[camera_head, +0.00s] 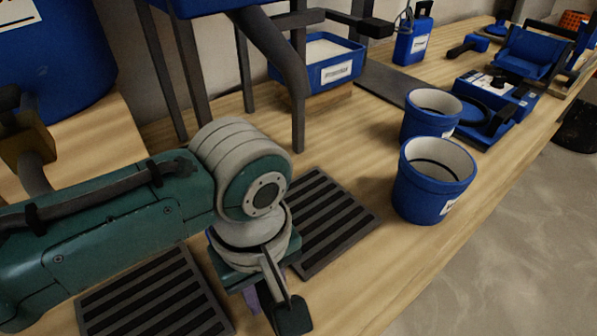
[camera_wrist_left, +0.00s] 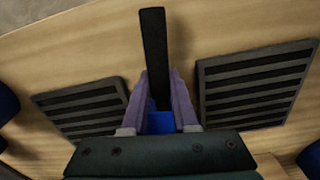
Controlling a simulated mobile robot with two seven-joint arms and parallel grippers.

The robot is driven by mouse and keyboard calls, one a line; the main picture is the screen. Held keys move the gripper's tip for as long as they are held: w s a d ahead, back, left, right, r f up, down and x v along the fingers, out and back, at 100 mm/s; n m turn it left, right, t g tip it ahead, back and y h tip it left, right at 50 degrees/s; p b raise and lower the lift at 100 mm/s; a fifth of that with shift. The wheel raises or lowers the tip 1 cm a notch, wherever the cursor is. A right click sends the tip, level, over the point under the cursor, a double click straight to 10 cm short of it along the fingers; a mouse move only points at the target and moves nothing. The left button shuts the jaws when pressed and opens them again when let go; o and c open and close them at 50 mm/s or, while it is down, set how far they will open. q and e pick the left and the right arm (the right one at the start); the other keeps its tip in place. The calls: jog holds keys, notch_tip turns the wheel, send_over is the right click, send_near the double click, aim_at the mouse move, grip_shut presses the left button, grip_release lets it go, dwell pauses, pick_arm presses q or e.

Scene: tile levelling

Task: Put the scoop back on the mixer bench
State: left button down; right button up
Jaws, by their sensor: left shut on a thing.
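My left gripper (camera_head: 264,300) hangs low over the front of the wooden bench (camera_head: 350,270), between two dark slatted mats. In the left wrist view its purple fingers (camera_wrist_left: 161,108) are shut on the scoop (camera_wrist_left: 153,48), which shows as a long black bar with a blue part between the fingers. In the head view the wrist hides most of the scoop. The bench top (camera_wrist_left: 215,38) lies behind it in the wrist view. I cannot tell whether the scoop touches the wood. My right gripper is not in view.
One slatted mat (camera_head: 322,215) lies right of the gripper, another (camera_head: 155,300) left of it. Two blue buckets (camera_head: 433,190) (camera_head: 430,112) stand to the right. A blue bin of powder (camera_head: 335,70) and dark stand legs are behind. Bare wood lies along the front edge.

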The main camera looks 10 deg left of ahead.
pick_arm(q)
jog(key=shift+f, duration=0.4)
jog(key=c, duration=0.6)
grip_release()
